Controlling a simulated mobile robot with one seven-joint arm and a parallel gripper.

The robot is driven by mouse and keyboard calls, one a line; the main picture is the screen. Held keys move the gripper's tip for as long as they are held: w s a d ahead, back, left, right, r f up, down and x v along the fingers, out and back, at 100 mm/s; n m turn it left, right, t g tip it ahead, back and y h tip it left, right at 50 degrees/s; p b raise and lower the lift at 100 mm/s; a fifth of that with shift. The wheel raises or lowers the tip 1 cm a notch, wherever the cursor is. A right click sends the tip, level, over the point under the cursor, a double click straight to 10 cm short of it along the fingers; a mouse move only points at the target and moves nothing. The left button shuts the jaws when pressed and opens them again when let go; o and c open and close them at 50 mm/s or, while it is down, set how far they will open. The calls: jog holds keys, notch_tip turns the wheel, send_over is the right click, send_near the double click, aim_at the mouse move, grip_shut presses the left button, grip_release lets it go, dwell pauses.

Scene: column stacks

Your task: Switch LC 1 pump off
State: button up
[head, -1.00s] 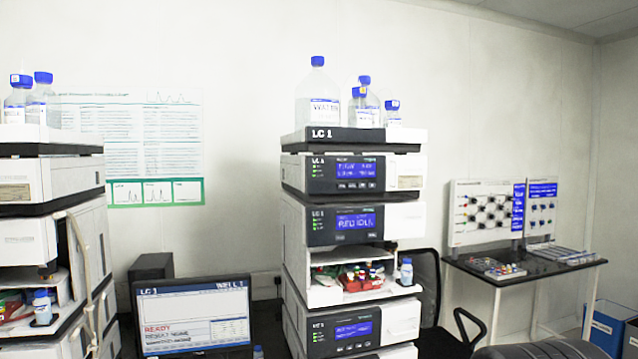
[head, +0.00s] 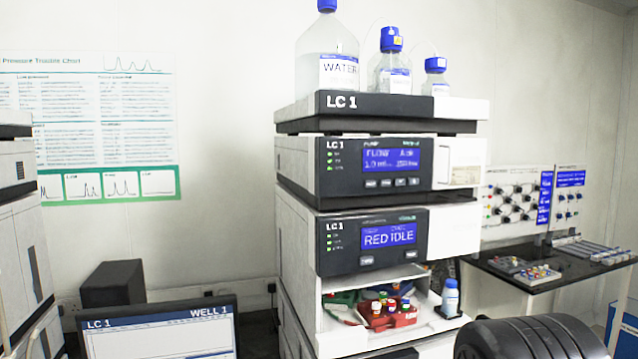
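The LC 1 stack stands in the middle of the head view. Its pump module (head: 378,166) is the second unit from the top, with a blue display showing FLOW text, a row of small buttons (head: 393,183) below the display, and green lights at its left. The module below it (head: 373,239) shows RED IDLE on its display. The top tray (head: 378,106) is labelled LC 1. A dark rounded part at the lower right is likely mine. My gripper's fingers do not show.
Bottles, one labelled WATER (head: 328,62), stand on the top tray. A monitor (head: 160,335) stands at lower left. A black side table (head: 545,275) is at the right.

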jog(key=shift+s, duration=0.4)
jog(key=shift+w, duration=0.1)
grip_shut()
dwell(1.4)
